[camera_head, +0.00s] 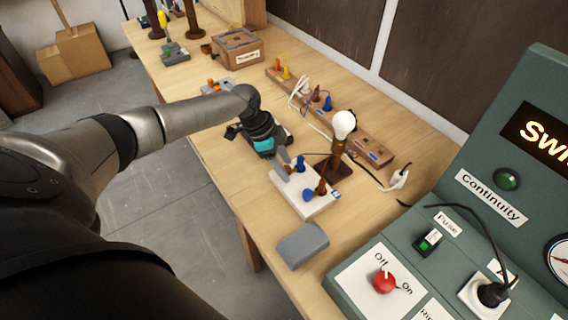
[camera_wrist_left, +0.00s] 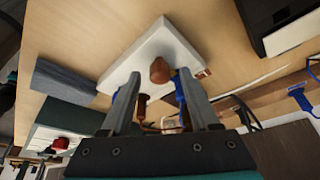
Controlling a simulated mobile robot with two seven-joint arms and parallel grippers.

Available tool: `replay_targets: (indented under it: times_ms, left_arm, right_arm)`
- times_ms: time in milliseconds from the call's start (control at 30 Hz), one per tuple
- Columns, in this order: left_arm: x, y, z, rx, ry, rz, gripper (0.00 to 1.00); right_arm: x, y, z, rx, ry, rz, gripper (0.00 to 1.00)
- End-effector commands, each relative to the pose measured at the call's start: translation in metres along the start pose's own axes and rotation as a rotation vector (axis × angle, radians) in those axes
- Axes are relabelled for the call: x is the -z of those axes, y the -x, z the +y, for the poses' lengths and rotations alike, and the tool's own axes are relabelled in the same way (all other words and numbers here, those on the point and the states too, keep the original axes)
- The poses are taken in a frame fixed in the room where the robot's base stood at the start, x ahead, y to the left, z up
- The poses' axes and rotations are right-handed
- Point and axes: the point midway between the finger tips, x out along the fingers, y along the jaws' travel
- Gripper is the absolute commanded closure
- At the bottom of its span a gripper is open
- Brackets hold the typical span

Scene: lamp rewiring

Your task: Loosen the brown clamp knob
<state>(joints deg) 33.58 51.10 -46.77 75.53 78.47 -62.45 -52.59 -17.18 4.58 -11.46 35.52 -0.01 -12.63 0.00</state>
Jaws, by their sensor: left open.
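The brown clamp knob (camera_head: 321,187) stands on a white block (camera_head: 312,208) on the bench, beside blue knobs (camera_head: 308,195). In the left wrist view a brown knob (camera_wrist_left: 159,70) shows over the white block (camera_wrist_left: 168,42), in line with the gap between my fingertips. I cannot tell whether they touch it. In the wrist view the left gripper (camera_wrist_left: 159,74) has one finger on each side of the gap. My right gripper is not in view.
A lamp with a white bulb (camera_head: 344,124) stands just behind the block, with wires nearby. A grey box (camera_head: 302,246) lies at the bench's front edge. A green test panel (camera_head: 440,230) fills the right. A wooden strip (camera_head: 360,138) with coloured plugs runs along the back.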

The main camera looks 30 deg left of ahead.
Motion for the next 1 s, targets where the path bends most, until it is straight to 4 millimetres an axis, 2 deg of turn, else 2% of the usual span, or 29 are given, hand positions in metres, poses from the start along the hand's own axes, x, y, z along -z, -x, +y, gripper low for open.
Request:
replay_targets:
  times_ms: [133, 667, 1000]
  left_arm:
    - [0.0001, 0.0003, -0.0001, 0.000, 0.000, 0.000, 0.39]
    - [-0.0001, 0.0005, 0.0001, -0.001, 0.001, 0.000, 0.99]
    - [-0.0001, 0.0007, 0.0003, 0.000, 0.003, -0.001, 1.00]
  right_arm:
    - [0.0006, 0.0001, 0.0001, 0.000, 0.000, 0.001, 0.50]
    - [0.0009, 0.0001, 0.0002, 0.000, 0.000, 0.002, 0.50]
    - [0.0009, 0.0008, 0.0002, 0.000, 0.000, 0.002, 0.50]
